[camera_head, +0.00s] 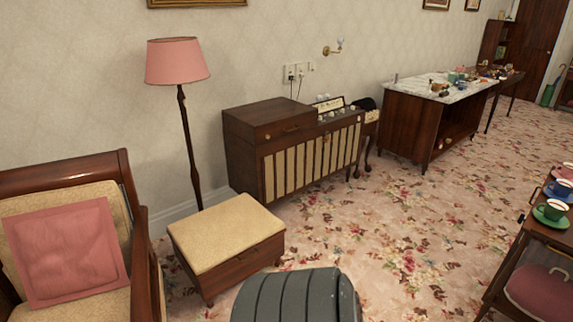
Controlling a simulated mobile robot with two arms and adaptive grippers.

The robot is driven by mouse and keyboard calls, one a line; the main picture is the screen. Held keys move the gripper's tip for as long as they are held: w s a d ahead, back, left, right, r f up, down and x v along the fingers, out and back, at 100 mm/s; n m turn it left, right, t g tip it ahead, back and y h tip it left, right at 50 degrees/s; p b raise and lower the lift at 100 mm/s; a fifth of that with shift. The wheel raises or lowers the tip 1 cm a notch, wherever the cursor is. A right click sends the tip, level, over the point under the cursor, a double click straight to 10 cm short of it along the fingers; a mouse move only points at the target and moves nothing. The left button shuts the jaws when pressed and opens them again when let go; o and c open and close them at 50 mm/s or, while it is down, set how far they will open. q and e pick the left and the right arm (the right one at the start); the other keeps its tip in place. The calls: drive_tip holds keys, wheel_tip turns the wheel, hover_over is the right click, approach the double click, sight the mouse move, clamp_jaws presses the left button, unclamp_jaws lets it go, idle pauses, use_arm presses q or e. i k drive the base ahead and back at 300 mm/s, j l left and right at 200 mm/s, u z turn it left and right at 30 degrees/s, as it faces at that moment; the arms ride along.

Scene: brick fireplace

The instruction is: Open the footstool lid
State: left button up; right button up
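The footstool (238,266) stands on the carpet at lower centre-left. It has dark wooden sides, short legs and a cream padded lid (222,234). The lid lies flat and closed on the box. Neither of my grippers is in view. A dark grey ribbed part at the bottom centre, in front of the footstool, looks like part of my own body.
An armchair (142,245) with a pink cushion (66,252) stands left of the footstool. A pink floor lamp (178,62) and a wooden radiogram (240,152) stand behind it. The flowered carpet (400,235) is clear between.

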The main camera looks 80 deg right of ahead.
sight(208, 241)
drive_tip(key=z, duration=2.2)
